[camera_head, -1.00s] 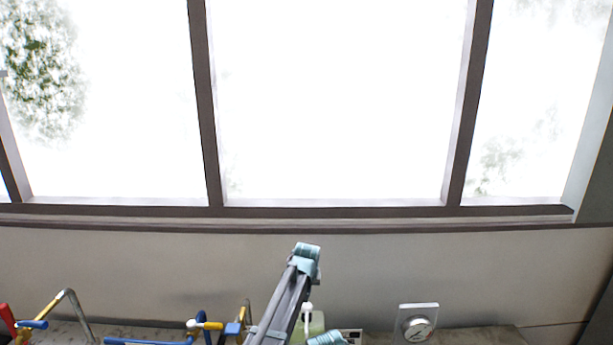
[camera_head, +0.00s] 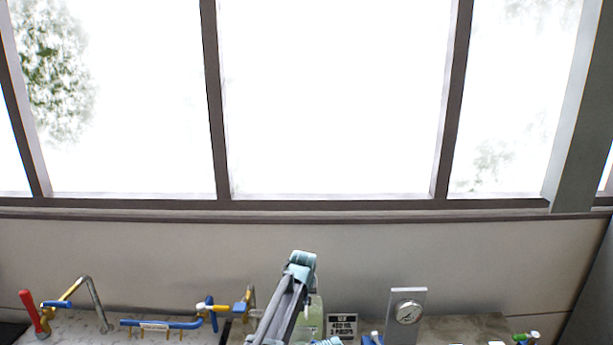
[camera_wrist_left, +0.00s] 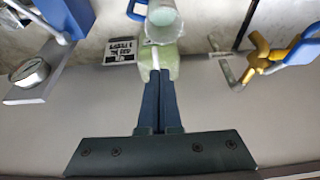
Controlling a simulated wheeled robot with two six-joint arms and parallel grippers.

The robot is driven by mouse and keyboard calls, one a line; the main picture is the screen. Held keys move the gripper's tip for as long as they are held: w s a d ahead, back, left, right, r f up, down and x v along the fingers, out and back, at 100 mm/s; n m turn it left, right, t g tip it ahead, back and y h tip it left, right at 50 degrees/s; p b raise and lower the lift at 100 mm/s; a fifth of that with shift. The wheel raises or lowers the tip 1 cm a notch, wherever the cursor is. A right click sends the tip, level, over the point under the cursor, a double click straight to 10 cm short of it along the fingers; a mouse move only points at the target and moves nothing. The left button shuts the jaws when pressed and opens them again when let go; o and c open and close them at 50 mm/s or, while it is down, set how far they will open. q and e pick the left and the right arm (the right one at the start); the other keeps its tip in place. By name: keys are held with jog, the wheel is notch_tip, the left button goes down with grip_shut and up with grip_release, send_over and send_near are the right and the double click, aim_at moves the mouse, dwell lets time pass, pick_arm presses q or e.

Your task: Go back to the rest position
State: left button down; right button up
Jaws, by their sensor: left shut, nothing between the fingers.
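My left gripper (camera_wrist_left: 159,74) shows in the left wrist view with its two dark fingers together and nothing between them. Its fingertips overlap in the picture with a pale green bottle (camera_wrist_left: 164,62) with a light top; I cannot tell whether they touch. In the head view a grey arm link of mine with teal joints rises at the bottom centre, and its gripper is not visible. The green bottle (camera_head: 315,315) is partly hidden behind that arm. My right gripper is in neither current view.
A pressure gauge on a grey plate (camera_head: 408,313) stands right of a small black-and-white sign (camera_head: 342,326). Blue and yellow pipe fittings (camera_head: 160,324) and a red-handled part (camera_head: 31,310) stand on the left counter. A wall and large windows are behind.

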pick_arm(q)
jog(key=s+a+f+g, duration=0.1)
jog(key=s+a, duration=0.4)
jog(key=s, duration=0.6)
jog(key=s+a+g, duration=0.1)
jog(key=s+a, duration=0.5)
jog(key=s, duration=0.5)
jog(key=s+a+f+g, duration=0.15)
jog(key=s+a, duration=0.35)
jog(key=s, duration=0.6)
jog(key=s+d+f+m+b, duration=0.1)
jog(key=d+f+b, duration=0.2)
jog(key=f+b, duration=0.4)
jog(key=s+d+f+m+b, duration=0.1)
jog(key=d+f+b, duration=0.3)
jog(key=f+b, duration=0.3)
jog(key=s+d+f+m+g+y+b, duration=0.1)
jog(key=d+f+b, duration=0.3)
jog(key=f+b, duration=0.4)
jog(key=shift+s+m+b, duration=0.4)
jog(key=shift+b, duration=0.1)
pick_arm(e)
notch_tip(320, 180, down, 23)
jog(key=shift+w, duration=0.3)
pick_arm(q)
jog(key=shift+f, duration=0.1)
